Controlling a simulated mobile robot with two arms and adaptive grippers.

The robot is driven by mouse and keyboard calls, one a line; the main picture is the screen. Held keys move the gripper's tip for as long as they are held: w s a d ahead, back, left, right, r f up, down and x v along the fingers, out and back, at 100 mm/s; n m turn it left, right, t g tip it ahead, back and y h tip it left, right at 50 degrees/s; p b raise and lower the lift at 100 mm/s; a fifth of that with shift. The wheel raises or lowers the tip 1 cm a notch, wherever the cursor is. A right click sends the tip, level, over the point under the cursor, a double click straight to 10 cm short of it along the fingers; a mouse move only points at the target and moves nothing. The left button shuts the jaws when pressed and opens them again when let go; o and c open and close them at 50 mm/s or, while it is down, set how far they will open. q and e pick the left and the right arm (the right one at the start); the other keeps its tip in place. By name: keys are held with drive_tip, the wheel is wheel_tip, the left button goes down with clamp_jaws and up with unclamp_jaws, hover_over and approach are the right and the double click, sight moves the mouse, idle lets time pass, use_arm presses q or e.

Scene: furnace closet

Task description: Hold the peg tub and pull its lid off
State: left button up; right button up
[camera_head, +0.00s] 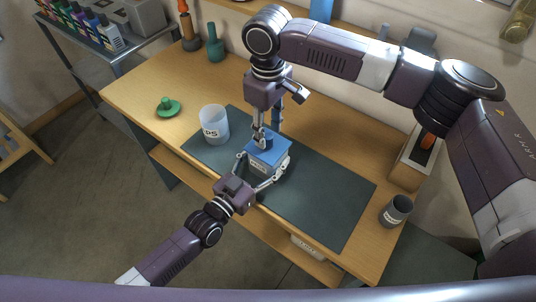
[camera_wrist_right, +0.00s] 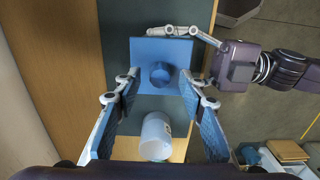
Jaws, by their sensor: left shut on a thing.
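The peg tub (camera_head: 259,167) is a pale box with a label on its front, standing on the dark mat. Its square blue lid (camera_head: 281,150) sits on top, with a round blue knob (camera_head: 267,142) in the middle. The lid (camera_wrist_right: 145,52) and knob (camera_wrist_right: 161,73) also show in the right wrist view. My left gripper (camera_head: 263,172) is shut on the tub from the front, a finger along each side. My right gripper (camera_head: 267,128) points down over the lid, its fingers apart. In its wrist view, the knob lies between the fingers; I cannot tell whether they touch it.
The dark mat (camera_head: 325,205) lies on a wooden bench (camera_head: 130,95). A translucent labelled jar (camera_head: 214,125) stands left of the tub, and a green lid-like piece (camera_head: 168,107) lies further left. A grey cup (camera_head: 396,211) stands at the right. The mat's right part is clear.

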drive_tip(key=shift+f, duration=1.4)
drive_tip(key=shift+c, duration=0.6)
clamp_jaws()
drive_tip(key=shift+r, duration=0.15)
drive_tip(key=shift+r, duration=1)
drive_tip(key=shift+r, duration=0.1)
drive_tip(key=shift+r, duration=2.45)
